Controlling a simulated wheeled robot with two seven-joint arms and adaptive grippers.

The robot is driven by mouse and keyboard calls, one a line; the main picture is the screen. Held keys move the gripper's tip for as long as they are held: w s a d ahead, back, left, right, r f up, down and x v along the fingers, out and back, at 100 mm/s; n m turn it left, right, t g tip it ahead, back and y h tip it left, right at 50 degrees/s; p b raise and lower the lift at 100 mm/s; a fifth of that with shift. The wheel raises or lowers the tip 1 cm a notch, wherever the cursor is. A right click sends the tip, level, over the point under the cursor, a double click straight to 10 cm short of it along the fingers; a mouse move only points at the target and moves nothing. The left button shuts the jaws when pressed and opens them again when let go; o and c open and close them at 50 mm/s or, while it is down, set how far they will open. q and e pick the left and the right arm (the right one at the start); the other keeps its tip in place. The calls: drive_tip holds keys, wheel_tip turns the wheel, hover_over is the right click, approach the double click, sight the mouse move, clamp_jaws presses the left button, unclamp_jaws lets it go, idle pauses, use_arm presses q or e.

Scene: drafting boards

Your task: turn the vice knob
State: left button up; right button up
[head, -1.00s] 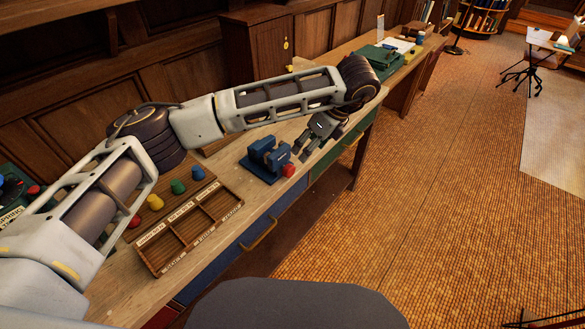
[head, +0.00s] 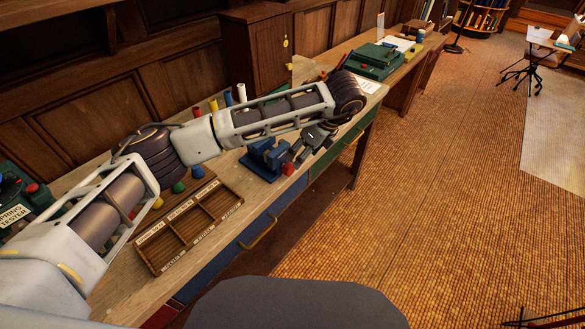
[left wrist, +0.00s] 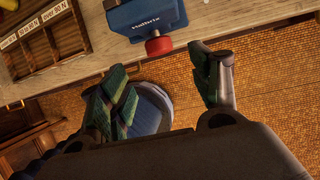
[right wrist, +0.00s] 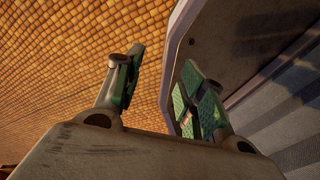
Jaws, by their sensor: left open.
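The blue vice (head: 264,157) sits at the front edge of the wooden bench, and its red knob (head: 288,169) faces the front. My left gripper (head: 301,153) is just right of the knob in the head view, with its fingers pointing down toward it. In the left wrist view the vice (left wrist: 146,14) is at the top and the knob (left wrist: 159,46) lies just beyond the open fingertips (left wrist: 160,66), roughly between them. Nothing is held. My right gripper (right wrist: 160,75) shows only in its own wrist view, open and empty above the tiled floor.
A wooden compartment tray (head: 187,228) lies left of the vice, with coloured knobs behind it. Blue and green drawers with handles (head: 259,233) are below the bench edge. A green machine (head: 373,60) stands farther along. The floor in front is clear.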

sight(292, 168)
use_arm(q)
drive_tip(key=shift+b+x, duration=0.6)
drive_tip(key=shift+x, duration=3.95)
drive_tip(key=c, duration=0.4)
drive_tip(key=shift+c, duration=1.4)
drive_tip(key=c, duration=0.4)
drive_tip(key=shift+o, duration=0.2)
drive_tip(key=shift+w, duration=0.1)
drive_tip(key=shift+g+p, duration=0.3)
drive_tip(key=shift+p, duration=0.1)
use_arm(e)
drive_tip(key=shift+w+d+f, duration=0.2)
drive_tip(key=shift+w+d, duration=0.45)
drive_tip(key=shift+d, duration=0.25)
